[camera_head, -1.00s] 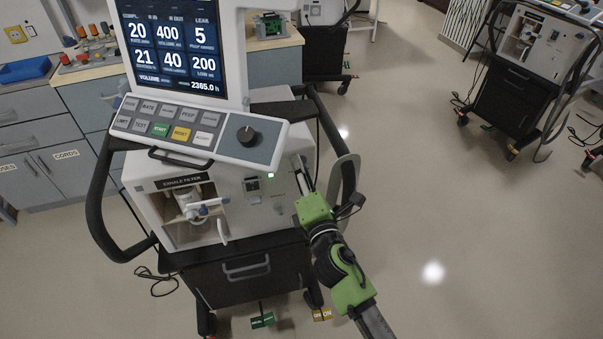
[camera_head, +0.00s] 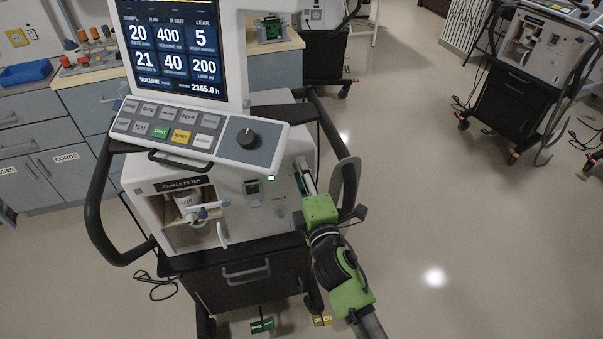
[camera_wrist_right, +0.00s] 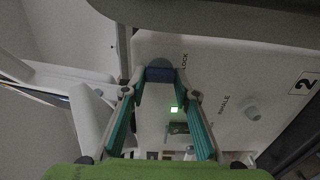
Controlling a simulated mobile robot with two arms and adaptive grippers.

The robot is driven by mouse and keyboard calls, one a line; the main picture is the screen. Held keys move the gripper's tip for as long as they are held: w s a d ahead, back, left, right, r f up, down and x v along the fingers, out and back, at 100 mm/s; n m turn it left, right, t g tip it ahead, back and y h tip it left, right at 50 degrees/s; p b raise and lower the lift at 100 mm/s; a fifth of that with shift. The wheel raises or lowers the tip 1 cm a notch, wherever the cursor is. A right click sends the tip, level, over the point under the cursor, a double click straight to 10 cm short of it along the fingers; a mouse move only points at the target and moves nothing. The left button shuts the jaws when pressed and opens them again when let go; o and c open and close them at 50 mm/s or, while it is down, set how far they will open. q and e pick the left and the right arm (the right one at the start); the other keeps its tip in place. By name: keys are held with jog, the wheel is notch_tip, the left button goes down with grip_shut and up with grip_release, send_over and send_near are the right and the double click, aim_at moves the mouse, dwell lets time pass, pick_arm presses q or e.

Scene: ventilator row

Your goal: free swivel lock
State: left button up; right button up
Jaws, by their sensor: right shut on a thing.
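A small blue swivel lock (camera_wrist_right: 160,74) sits on the white ventilator face beside the word LOCK in the right wrist view. My right gripper (camera_wrist_right: 161,82) is shut on it, with a teal-lined finger at either side. In the head view my right gripper (camera_head: 302,168) reaches the right side of the ventilator (camera_head: 232,195), beneath the tilted keypad panel. The lock itself is hidden there. My left gripper does not show.
A black cart drawer (camera_head: 240,280) is below. Another ventilator (camera_head: 525,60) stands far right. The floor (camera_head: 440,200) between is clear.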

jog(key=o, duration=1.1)
jog(key=shift+s, duration=0.1)
jog(key=v, duration=1.2)
